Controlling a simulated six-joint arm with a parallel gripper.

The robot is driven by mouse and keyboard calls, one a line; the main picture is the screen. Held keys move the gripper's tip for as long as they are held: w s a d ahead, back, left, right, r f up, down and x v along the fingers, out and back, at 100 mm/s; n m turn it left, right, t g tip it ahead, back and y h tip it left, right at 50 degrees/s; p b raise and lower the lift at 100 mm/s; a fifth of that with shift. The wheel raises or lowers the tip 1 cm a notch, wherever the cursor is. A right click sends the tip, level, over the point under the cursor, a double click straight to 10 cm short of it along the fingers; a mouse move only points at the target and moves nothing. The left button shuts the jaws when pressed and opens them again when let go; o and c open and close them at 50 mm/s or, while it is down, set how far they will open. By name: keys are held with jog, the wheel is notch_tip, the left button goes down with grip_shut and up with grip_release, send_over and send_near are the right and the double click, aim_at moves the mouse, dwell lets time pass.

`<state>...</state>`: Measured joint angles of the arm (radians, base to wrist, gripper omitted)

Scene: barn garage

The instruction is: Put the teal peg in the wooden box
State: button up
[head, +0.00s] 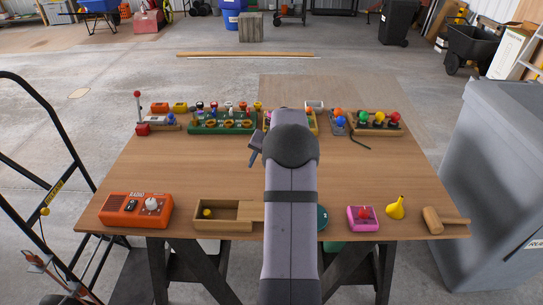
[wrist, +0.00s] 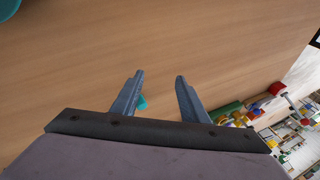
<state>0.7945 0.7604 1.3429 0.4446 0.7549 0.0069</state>
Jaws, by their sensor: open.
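A wooden box (head: 201,226) sits near the table's front edge, left of my arm in the head view. A small yellow round thing shows inside its open left part, and a plain wooden piece covers its right part. My gripper (wrist: 159,75) is open above the table, with nothing between its fingertips. It also shows partly in the head view (head: 255,149), beside my arm. A small teal piece (wrist: 142,101), perhaps the teal peg, shows beside the left finger in the wrist view, partly hidden by it. My arm hides that part of the table in the head view.
An orange radio-like box (head: 137,210) stands at front left. A teal round thing (head: 322,217), pink box (head: 363,217), yellow funnel (head: 396,208) and wooden mallet (head: 434,220) line the front right. A green rack (head: 223,127) and other toys line the back. The middle table is mostly clear.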

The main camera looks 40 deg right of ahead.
jog(key=shift+w+d+r+n+g+h+p, duration=0.3)
jog(key=shift+d+n+h+p, duration=0.2)
jog(key=shift+d+n, duration=0.55)
jog(key=shift+w+d+r+n+g+h+p, duration=0.15)
jog(key=shift+w+d+n+g+h+p, duration=0.25)
jog(key=shift+d+n, duration=0.65)
jog(key=shift+w+d+r+n+g+h+p, duration=0.3)
jog(key=shift+d+n+h+p, duration=0.25)
jog(key=shift+d+n, duration=0.5)
jog(key=shift+f, duration=0.15)
jog(key=shift+p+x, duration=1.05)
jog(key=shift+x, duration=1.4)
jog(key=shift+d, duration=0.15)
grip_shut()
